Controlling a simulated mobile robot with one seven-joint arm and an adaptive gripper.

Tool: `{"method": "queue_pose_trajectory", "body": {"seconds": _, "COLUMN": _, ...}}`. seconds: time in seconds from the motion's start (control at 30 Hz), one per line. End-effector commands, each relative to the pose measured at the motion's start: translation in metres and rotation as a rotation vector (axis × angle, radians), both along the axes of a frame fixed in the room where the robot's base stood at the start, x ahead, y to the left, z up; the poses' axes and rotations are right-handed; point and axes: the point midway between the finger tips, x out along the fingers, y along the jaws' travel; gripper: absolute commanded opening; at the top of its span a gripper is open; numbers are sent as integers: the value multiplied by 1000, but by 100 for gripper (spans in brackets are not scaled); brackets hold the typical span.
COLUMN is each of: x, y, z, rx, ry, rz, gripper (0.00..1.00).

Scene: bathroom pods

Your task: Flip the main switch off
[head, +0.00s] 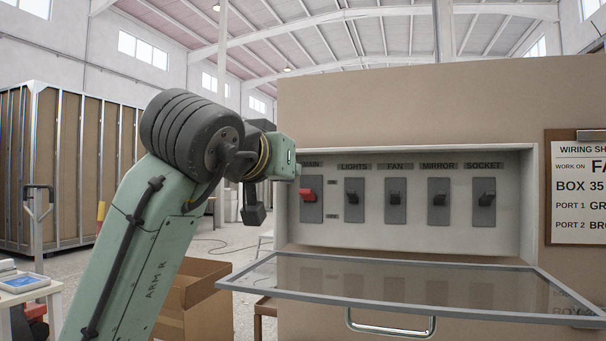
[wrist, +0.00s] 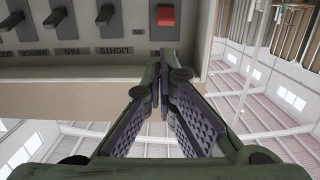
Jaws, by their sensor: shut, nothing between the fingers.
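The main switch is a red lever (head: 307,195) on a grey plate under a MAIN label partly covered by my arm. It is leftmost in the open switch box in the head view. In the upside-down wrist view the red lever (wrist: 166,15) is at the top, beyond my fingertips. My gripper (wrist: 163,72) is shut and empty, its fingertips close together near the box's edge, with a visible gap to the lever in the picture. In the head view my wrist is at the box's upper left; the fingers cannot be made out clearly.
Dark switches for LIGHTS (head: 354,198), FAN (head: 395,198), MIRROR (head: 438,199) and SOCKET (head: 486,199) stand in a row to the right. The glazed box door (head: 390,320) is folded down in front, with a handle. A wiring sheet (head: 580,190) hangs at right.

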Motion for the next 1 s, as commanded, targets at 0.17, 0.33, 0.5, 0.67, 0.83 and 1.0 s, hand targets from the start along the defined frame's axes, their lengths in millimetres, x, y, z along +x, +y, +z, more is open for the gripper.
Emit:
{"method": "queue_pose_trajectory", "body": {"seconds": 0.17, "x": 19, "y": -5, "z": -1, "rx": -1, "ry": 3, "rz": 0, "gripper": 0}}
{"method": "queue_pose_trajectory", "body": {"seconds": 0.33, "x": 49, "y": -16, "z": -3, "rx": 0, "ry": 2, "rz": -1, "gripper": 0}}
{"method": "queue_pose_trajectory", "body": {"seconds": 0.5, "x": 75, "y": -24, "z": -6, "rx": -1, "ry": 1, "rz": -1, "gripper": 0}}
{"method": "queue_pose_trajectory", "body": {"seconds": 0.67, "x": 90, "y": -28, "z": -8, "rx": -1, "ry": 0, "rz": 0, "gripper": 0}}
{"method": "queue_pose_trajectory", "body": {"seconds": 0.83, "x": 94, "y": -30, "z": -10, "rx": -1, "ry": -2, "rz": 0, "gripper": 0}}
{"method": "queue_pose_trajectory", "body": {"seconds": 1.0, "x": 94, "y": -30, "z": -10, "rx": -1, "ry": -2, "rz": 0, "gripper": 0}}
